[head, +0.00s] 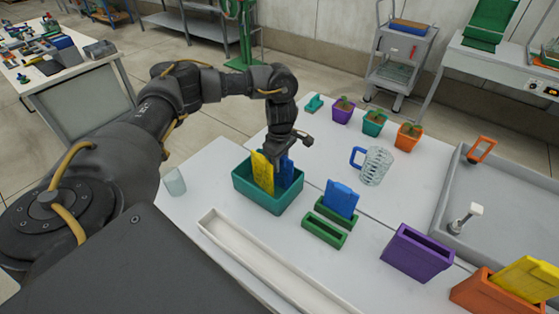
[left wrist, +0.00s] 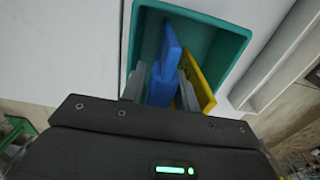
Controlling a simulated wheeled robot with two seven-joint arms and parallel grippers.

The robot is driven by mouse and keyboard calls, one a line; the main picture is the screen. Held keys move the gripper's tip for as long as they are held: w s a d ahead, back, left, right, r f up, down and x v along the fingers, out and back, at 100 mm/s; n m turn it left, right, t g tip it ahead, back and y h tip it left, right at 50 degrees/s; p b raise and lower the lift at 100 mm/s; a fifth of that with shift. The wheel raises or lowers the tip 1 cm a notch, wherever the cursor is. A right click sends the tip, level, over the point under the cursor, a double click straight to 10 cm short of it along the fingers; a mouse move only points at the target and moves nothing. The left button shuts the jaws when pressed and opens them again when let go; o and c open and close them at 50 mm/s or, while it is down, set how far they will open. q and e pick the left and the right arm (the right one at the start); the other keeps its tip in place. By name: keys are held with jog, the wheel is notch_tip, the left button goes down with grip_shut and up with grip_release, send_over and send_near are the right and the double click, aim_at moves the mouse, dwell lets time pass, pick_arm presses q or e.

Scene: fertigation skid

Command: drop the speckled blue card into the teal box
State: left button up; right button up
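The teal box (head: 268,198) stands on the white table and also shows in the left wrist view (left wrist: 232,44). My left gripper (head: 284,157) is over it, pointing down. In the left wrist view a blue card (left wrist: 162,82) lies between the fingers of my left gripper (left wrist: 162,80), which look shut on its upper part. Its lower part is inside the box. A yellow card (head: 262,172) leans in the box beside it. Another blue card (head: 341,198) stands in a green holder. Speckles cannot be made out on either blue card. My right gripper is not in view.
An empty green holder (head: 324,230) and a long white tray (head: 265,262) lie near the box. A glass mug (head: 375,166) with blue handle, a purple holder (head: 416,253) and an orange holder (head: 490,293) stand to the right. A clear cup (head: 175,182) is left of the box.

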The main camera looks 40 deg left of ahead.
pick_arm(q)
jog(key=shift+r+p, duration=0.3)
jog(key=shift+r, duration=0.05)
notch_tip(320, 180, up, 12)
jog(key=shift+r, duration=0.25)
dwell(0.7)
